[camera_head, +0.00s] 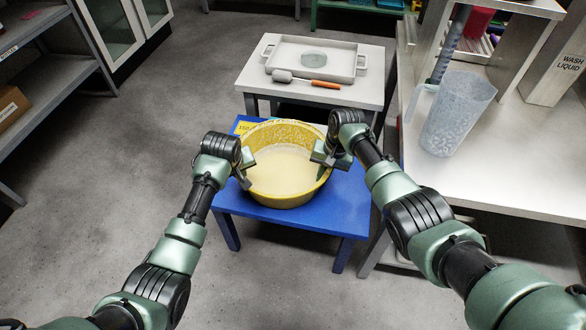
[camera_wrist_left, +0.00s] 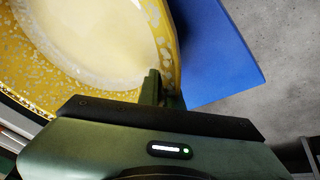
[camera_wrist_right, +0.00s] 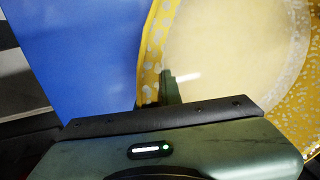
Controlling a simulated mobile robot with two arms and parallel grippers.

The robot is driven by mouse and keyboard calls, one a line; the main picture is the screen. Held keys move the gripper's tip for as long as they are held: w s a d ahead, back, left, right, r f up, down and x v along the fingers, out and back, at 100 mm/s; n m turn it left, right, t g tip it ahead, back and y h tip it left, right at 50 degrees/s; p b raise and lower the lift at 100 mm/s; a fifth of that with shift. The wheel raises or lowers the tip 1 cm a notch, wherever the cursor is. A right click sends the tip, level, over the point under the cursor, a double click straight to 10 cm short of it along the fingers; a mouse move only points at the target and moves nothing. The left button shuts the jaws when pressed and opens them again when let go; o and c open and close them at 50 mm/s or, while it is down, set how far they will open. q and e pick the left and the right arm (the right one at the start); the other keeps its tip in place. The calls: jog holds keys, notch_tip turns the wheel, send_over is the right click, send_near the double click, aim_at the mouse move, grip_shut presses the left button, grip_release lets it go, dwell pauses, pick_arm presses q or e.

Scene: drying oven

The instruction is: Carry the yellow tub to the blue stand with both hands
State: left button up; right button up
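The yellow tub (camera_head: 284,197), speckled and pale inside, is upright over the blue stand (camera_head: 340,205). It looks to rest on the stand top, though its underside is hidden. My left gripper (camera_head: 245,170) is at the tub's left rim and my right gripper (camera_head: 325,160) at its right rim. In the left wrist view the tub wall (camera_wrist_left: 172,45) runs down between the fingers (camera_wrist_left: 160,88). In the right wrist view the wall (camera_wrist_right: 152,50) likewise enters between the fingers (camera_wrist_right: 165,88). Both grippers look shut on the rim.
Behind the stand is a white table (camera_head: 365,95) with a grey tray (camera_head: 340,57) and a brush-like tool (camera_head: 300,79). A bench (camera_head: 510,165) with a clear jug (camera_head: 457,115) stands close on the right. The floor (camera_head: 110,190) on the left is open.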

pick_arm(q)
jog(key=o, duration=0.3)
jog(key=shift+r, duration=0.1)
pick_arm(e)
jog(key=o, duration=0.3)
jog(key=shift+r, duration=0.1)
jog(key=shift+r, duration=0.1)
pick_arm(q)
jog(key=v, duration=1.2)
pick_arm(e)
notch_tip(320, 180, up, 12)
jog(key=d, duration=0.2)
jog(key=shift+s+f, duration=0.2)
jog(key=shift+s, duration=0.15)
